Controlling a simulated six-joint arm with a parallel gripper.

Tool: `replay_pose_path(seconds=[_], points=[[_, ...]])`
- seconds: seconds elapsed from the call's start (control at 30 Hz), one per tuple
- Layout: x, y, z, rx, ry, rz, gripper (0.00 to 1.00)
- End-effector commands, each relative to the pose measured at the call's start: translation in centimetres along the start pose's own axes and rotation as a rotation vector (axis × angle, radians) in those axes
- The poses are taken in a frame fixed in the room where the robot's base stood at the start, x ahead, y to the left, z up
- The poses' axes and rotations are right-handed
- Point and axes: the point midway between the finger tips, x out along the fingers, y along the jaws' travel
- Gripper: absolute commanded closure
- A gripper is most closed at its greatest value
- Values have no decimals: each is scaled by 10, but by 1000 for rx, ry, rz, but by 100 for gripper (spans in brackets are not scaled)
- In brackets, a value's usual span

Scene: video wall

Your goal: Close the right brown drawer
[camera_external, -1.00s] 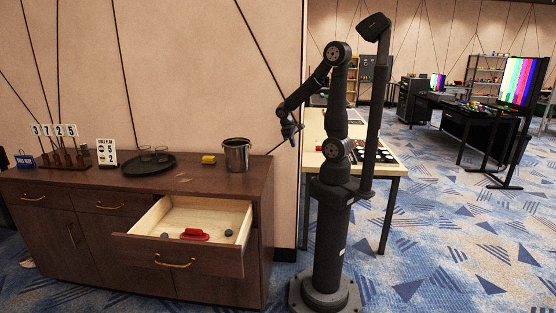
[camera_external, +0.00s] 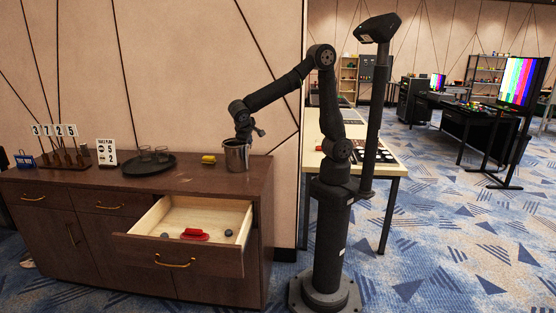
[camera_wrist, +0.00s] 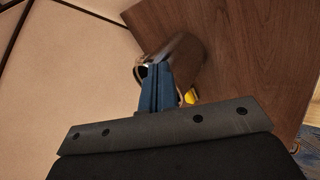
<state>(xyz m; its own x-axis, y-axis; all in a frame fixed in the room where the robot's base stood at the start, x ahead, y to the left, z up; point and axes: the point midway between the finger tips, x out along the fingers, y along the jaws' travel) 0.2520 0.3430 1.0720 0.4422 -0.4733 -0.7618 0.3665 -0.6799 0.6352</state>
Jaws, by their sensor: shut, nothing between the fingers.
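The right brown drawer (camera_external: 218,259) of the wooden cabinet is pulled well out. It has a brass handle (camera_external: 175,262) on its front. Inside lie a red object (camera_external: 194,234) and small grey items near its sides. My gripper (camera_external: 259,131) is in the air above the cabinet top, close to the metal bucket and above the drawer's back right. In the wrist view its blue fingers (camera_wrist: 157,88) are together and empty, overlapping the bucket in the picture. I cannot tell whether they touch it.
The metal bucket (camera_external: 236,157) stands at the right of the cabinet top (camera_external: 105,180). A yellow block (camera_external: 209,159) and a dark tray (camera_external: 149,164) with glasses are to its left. Number signs stand at the far left. The space in front of the drawer looks clear.

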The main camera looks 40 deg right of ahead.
Motion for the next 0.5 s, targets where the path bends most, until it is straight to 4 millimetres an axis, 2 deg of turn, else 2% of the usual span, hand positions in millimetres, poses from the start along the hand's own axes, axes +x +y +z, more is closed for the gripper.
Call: replay_pose_path(seconds=[0.03,0.17,0.2,0.37,0.5], points=[[-20,-15,4,4,33,8,100],[-60,-49,14,19,113,43,100],[-67,-67,12,-7,149,69,100],[-86,-133,10,-114,286,161,100],[-103,-196,20,-207,422,237,100]])
